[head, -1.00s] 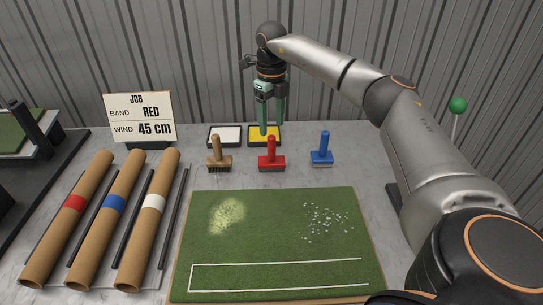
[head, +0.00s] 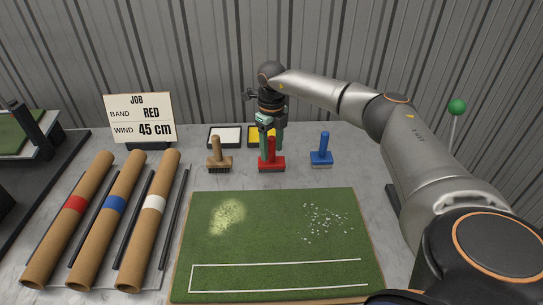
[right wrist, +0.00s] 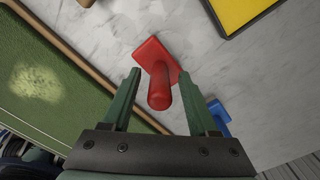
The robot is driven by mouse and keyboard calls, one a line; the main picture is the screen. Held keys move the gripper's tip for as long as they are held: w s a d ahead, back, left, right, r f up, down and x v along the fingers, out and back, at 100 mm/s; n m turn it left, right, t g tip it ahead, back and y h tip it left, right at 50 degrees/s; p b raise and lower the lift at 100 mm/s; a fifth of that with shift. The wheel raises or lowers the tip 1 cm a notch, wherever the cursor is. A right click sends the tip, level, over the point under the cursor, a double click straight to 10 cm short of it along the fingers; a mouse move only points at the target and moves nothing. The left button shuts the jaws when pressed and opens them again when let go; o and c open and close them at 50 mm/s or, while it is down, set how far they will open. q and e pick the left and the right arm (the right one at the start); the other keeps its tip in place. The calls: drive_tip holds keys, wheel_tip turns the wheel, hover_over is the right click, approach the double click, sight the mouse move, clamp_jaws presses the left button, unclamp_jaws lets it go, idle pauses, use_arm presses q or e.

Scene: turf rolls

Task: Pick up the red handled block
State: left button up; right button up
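The red handled block (head: 271,163) stands upright on the grey table behind the turf board. My right gripper (head: 271,150) points down at its upright handle, with its green fingers at either side. In the right wrist view the red handled block (right wrist: 160,62) shows between the open fingertips (right wrist: 158,82). A gap shows on each side of the handle, so the fingers are apart from it. My left gripper is not in view.
A brown brush (head: 218,155) stands to the left and a blue handled block (head: 322,150) to the right. Behind are a white tray (head: 224,137) and a yellow tray (head: 257,130). The green turf board (head: 275,230) lies in front.

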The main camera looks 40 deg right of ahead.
clamp_jaws()
idle(0.6)
